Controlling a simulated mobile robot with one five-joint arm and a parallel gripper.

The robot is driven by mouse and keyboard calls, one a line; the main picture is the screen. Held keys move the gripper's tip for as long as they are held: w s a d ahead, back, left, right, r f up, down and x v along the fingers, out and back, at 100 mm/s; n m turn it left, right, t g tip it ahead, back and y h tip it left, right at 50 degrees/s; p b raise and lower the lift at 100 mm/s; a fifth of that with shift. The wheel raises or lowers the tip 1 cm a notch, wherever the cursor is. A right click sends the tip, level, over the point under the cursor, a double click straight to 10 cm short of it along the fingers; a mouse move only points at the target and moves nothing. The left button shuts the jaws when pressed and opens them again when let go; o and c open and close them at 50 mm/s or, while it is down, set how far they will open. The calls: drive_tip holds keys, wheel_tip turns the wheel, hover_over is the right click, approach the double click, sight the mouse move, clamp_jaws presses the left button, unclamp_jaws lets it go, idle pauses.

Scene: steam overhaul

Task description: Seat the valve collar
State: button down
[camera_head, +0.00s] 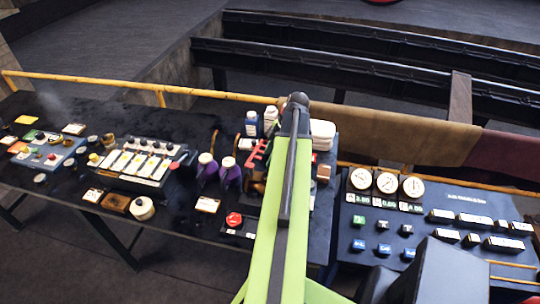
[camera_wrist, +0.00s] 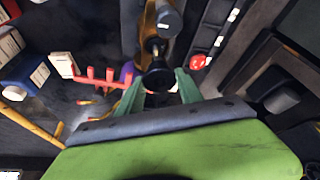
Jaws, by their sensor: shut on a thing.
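In the wrist view my gripper (camera_wrist: 160,88) has its two green fingers on either side of a dark round piece (camera_wrist: 156,74), shut on it. This piece looks like the valve collar, but its bore and edges are too dark to make out. Just beyond it stands a brass-coloured fitting (camera_wrist: 148,30) with dark round parts. I cannot tell whether the held piece touches the fitting. In the head view my green arm hides the gripper and the held piece.
A red pronged rack (camera_wrist: 95,80) is left of my gripper, with white-and-blue bottles (camera_head: 252,123) behind. A red button (camera_head: 234,219) sits on a dark box. Purple-based containers (camera_head: 207,168) and a switch panel (camera_head: 145,160) stand left. A gauge console (camera_head: 440,262) is at right.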

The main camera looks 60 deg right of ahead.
drive_tip(key=shift+f, duration=0.1)
drive_tip(key=shift+f+b, duration=0.6)
drive_tip(key=shift+b, duration=0.1)
drive_tip(key=shift+f, duration=0.1)
drive_tip(key=shift+f+b, duration=0.6)
drive_tip(key=shift+b, duration=0.1)
drive_tip(key=shift+f, duration=0.15)
drive_tip(key=shift+f+b, duration=0.4)
drive_tip(key=shift+b, duration=0.15)
drive_tip(key=shift+f+b, duration=0.3)
drive_tip(key=shift+f+b, duration=0.55)
drive_tip(key=shift+f+b, duration=0.3)
idle(0.3)
